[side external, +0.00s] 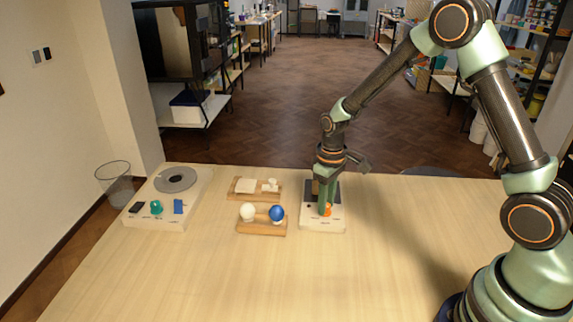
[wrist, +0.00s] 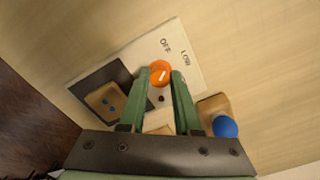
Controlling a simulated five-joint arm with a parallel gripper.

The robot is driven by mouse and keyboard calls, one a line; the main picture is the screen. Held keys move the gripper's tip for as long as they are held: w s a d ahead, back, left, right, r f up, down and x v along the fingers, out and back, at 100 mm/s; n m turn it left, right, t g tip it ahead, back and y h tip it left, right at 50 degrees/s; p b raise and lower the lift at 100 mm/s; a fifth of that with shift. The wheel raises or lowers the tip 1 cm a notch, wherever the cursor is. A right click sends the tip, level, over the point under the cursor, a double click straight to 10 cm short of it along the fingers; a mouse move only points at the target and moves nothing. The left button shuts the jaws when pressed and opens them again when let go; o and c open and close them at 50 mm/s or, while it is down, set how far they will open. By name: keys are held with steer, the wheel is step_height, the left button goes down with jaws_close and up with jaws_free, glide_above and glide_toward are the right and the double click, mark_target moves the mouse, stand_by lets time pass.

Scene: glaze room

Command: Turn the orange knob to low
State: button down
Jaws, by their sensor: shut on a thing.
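The orange knob (wrist: 160,73) sits on a white panel (wrist: 192,75) printed with OFF and LOW. A white mark on the knob slants toward the upper right in the wrist view; which label it lines up with is hard to tell. My gripper (wrist: 159,76) has its two green fingers on either side of the knob, shut on it. In the side external view my gripper (side external: 323,207) points straight down at the panel (side external: 322,224), and a little of the orange knob (side external: 328,210) shows by the fingertips. The dark plate (side external: 337,187) lies behind the knob.
Left of the panel, a wooden board (side external: 262,232) bears a white ball (side external: 248,211) and a blue ball (side external: 277,213). Another board (side external: 240,195) with white pieces lies behind. The front table is clear.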

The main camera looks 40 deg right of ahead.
steer(key=m, duration=0.6)
steer(key=shift+a+m, duration=0.15)
steer(key=shift+m, duration=0.25)
stand_by(0.4)
steer(key=c, duration=0.6)
jaws_free()
step_height(320, 180, up, 12)
steer(key=shift+r, duration=0.1)
